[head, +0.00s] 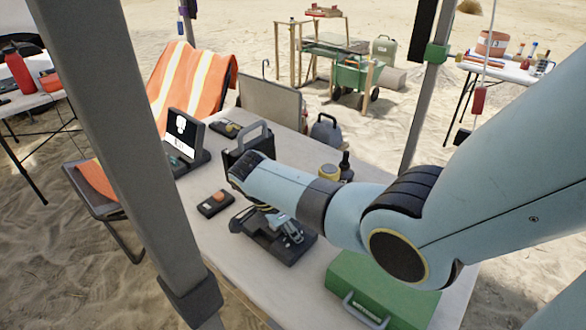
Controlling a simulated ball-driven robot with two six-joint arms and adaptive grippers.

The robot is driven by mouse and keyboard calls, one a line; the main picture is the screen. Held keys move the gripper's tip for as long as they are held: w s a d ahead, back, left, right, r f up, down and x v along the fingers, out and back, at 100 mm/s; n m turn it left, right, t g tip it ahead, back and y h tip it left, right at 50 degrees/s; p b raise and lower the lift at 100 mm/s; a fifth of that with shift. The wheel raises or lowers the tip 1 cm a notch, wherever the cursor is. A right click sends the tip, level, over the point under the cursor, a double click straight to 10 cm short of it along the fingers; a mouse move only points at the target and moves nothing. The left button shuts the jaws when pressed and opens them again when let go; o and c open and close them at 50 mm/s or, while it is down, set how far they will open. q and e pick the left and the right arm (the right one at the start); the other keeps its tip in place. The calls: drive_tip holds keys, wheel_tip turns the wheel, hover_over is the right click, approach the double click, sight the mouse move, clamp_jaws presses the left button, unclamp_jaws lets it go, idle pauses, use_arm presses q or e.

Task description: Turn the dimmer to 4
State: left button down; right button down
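A small dark box with an orange round knob (217,197) lies on the table left of my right arm; it may be the dimmer, but no numbers on it can be read. My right arm comes in from the right and reaches over the table. Its wrist end (245,170) is above and to the right of the knob box, apart from it in the picture. The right fingertips cannot be made out clearly. A black device with a grey-blue part (280,247) sits below the forearm, partly hidden by it. My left gripper is not in view.
The white table (212,240) also holds a screen device (183,140), a black case with a handle (248,137), a green case (375,290) and a dark jug (325,130). A grey post stands in the left foreground. An orange chair (190,80) is behind.

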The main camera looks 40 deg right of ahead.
drive_tip(key=shift+w+m+g+b, duration=0.1)
drive_tip(key=shift+m+g+b, duration=0.25)
drive_tip(key=shift+m, duration=0.95)
drive_tip(key=shift+y, duration=0.4)
drive_tip(key=c, duration=1.1)
unclamp_jaws()
drive_tip(key=shift+o, duration=0.2)
drive_tip(key=shift+r, duration=0.15)
drive_tip(key=v, duration=1.1)
drive_tip(key=shift+w+a+r, duration=0.15)
drive_tip(key=shift+w+r, duration=0.05)
drive_tip(key=shift+r, duration=0.1)
